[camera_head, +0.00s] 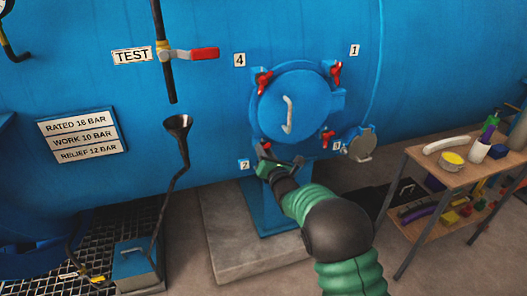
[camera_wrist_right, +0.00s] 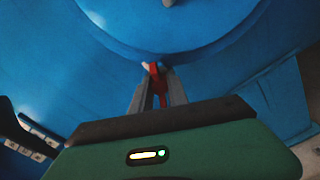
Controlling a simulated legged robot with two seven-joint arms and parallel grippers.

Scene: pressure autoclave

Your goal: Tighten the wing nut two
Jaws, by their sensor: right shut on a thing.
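The round blue hatch door (camera_head: 290,108) with a pale handle is closed on the blue vessel. Red wing nuts sit around its rim by number labels. Wing nut two (camera_wrist_right: 158,84) is the lower left one, by the "2" label (camera_head: 244,164). My right gripper (camera_head: 268,160) reaches up to it from below. In the right wrist view, my right gripper (camera_wrist_right: 157,92) is shut on its red wing, with a finger on each side. In the head view the gripper partly hides this nut. My left gripper is not in view.
Other red wing nuts are at upper left (camera_head: 264,82), upper right (camera_head: 336,72) and lower right (camera_head: 326,139). A wooden workbench (camera_head: 458,172) with tools stands further right. A black funnel (camera_head: 178,125) stands at left.

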